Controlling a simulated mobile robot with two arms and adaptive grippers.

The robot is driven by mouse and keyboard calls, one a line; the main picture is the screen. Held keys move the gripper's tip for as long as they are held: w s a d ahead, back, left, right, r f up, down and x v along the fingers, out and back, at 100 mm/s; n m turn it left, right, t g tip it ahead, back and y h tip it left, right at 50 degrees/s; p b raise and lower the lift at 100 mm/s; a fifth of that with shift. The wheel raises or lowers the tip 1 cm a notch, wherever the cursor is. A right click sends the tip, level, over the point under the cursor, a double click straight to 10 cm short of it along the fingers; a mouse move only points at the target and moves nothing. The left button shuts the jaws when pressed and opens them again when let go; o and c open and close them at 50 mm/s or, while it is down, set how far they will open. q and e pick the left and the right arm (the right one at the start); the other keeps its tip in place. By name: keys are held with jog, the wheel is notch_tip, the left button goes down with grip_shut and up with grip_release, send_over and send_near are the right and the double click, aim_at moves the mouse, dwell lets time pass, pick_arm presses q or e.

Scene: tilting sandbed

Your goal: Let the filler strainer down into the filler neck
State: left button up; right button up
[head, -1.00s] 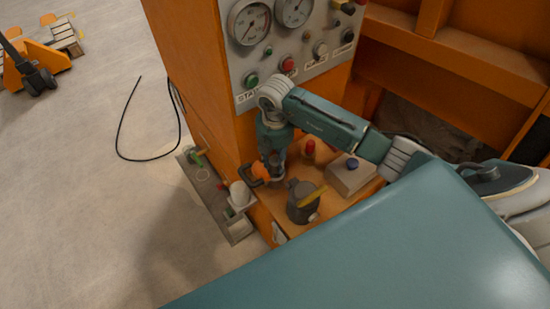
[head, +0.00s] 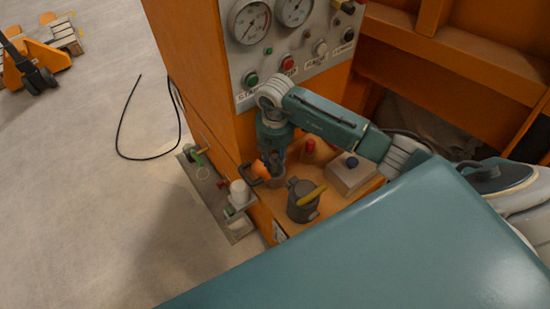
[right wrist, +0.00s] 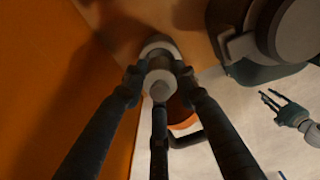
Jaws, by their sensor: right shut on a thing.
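My right gripper (head: 272,160) points down over the orange ledge, beside the control box. In the right wrist view (right wrist: 157,78) its fingers are shut on a pale round piece, which I take for the filler strainer (right wrist: 159,88). A wider pale ring (right wrist: 158,46) shows just beyond the fingertips; I cannot tell whether it is the strainer's rim or the filler neck. A grey round part (head: 277,180) shows under the gripper in the head view, perhaps the neck. How far the strainer sits in it is hidden. My left gripper (right wrist: 276,104) appears open and empty at the right wrist view's edge.
A dark grey can (head: 302,205) with a yellow handle stands close right of the gripper. An orange piece with a black loop (head: 259,170) is close left. A white cup (head: 239,191) sits lower left.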

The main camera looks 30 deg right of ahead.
aim_at(275, 166)
dwell(0.9)
jog(key=shift+f+b, duration=1)
jog(key=shift+f, duration=0.85)
jog(key=shift+r, duration=0.15)
jog(key=shift+r+p, duration=1.45)
jog(key=shift+p, duration=0.05)
jog(key=shift+p, duration=0.35)
dwell(0.8)
jog(key=shift+f+b, duration=1.1)
jog(key=shift+f, duration=0.45)
jog(key=o, duration=1.2)
